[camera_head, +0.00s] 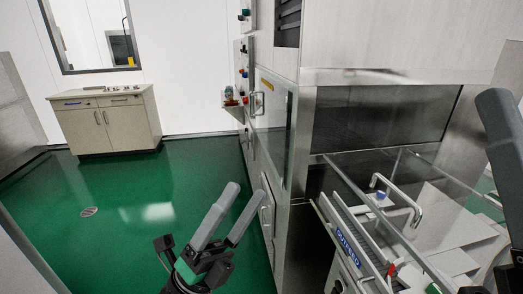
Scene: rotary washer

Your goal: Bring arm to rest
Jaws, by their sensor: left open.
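My left gripper (231,218) is in the lower middle of the head view. Its two grey fingers point up and to the right, spread apart, with nothing between them. It is in front of the green floor, beside the left side of the steel washer (299,150). A dark arm part of mine (503,140) shows at the right edge.
The washer's outfeed table (343,239) with a label and clear guard panels stands at the right. A white handle (404,204) rises there. A cabinet (108,124) stands at the back left wall. The green floor (130,225) at left is clear, with a round drain.

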